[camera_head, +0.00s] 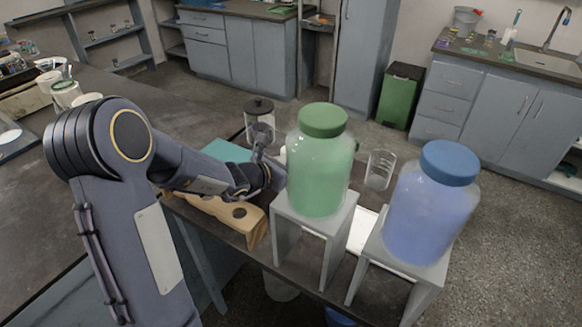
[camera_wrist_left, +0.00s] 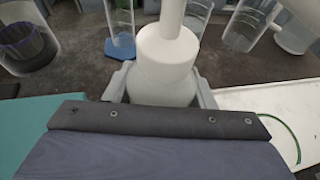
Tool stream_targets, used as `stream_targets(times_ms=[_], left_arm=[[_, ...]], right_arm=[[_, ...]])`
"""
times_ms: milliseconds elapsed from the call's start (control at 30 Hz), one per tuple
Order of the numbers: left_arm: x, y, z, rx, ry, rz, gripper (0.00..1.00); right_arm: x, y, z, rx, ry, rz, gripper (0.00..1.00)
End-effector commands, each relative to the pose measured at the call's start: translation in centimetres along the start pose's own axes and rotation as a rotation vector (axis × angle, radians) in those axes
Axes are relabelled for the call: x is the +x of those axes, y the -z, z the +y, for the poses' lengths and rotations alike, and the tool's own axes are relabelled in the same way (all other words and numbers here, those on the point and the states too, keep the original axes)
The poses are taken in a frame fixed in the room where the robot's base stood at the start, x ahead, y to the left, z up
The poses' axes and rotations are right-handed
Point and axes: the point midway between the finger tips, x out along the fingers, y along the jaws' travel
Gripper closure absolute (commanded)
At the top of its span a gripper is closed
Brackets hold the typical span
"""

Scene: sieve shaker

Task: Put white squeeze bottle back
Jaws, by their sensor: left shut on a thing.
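The white squeeze bottle (camera_wrist_left: 167,60) shows in the left wrist view, upright at the middle, with its cap and spout pointing to the top edge. My left gripper (camera_wrist_left: 160,85) is shut on it, with a grey finger at either side of the bottle's body. In the head view my left gripper (camera_head: 262,158) reaches over the bench behind the green jar, which hides most of the bottle. I cannot tell whether the bottle's base touches the bench. My right gripper is in neither view.
A green jar (camera_head: 320,165) and a blue jar (camera_head: 430,215) stand on grey stands at the bench's front. A wooden rack (camera_head: 222,208) lies below my left forearm. A black-lidded jar (camera_head: 260,122) and a glass beaker (camera_head: 380,170) stand close by. A white tray (camera_wrist_left: 265,105) is at right.

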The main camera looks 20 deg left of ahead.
Motion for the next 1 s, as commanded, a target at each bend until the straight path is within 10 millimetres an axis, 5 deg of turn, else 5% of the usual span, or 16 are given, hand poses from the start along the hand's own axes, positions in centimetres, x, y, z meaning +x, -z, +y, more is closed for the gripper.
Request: stream_targets(times_ms=[267,300,433,800,1000], left_arm=[[0.1,0.2,0.0,0.000,0.000,-0.002,0.56],[0.0,0.1,0.0,-0.001,0.000,0.000,0.45],[0.0,0.1,0.0,-0.001,0.000,0.000,0.28],[-0.3,-0.2,0.0,-0.001,-0.001,0.000,0.28],[-3.8,-0.2,0.1,-0.001,-0.004,0.000,0.28]], right_arm=[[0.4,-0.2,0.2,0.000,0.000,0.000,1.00],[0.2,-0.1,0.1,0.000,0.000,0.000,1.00],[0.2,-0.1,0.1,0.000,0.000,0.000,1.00],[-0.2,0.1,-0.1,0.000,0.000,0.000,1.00],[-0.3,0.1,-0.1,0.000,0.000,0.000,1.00]])
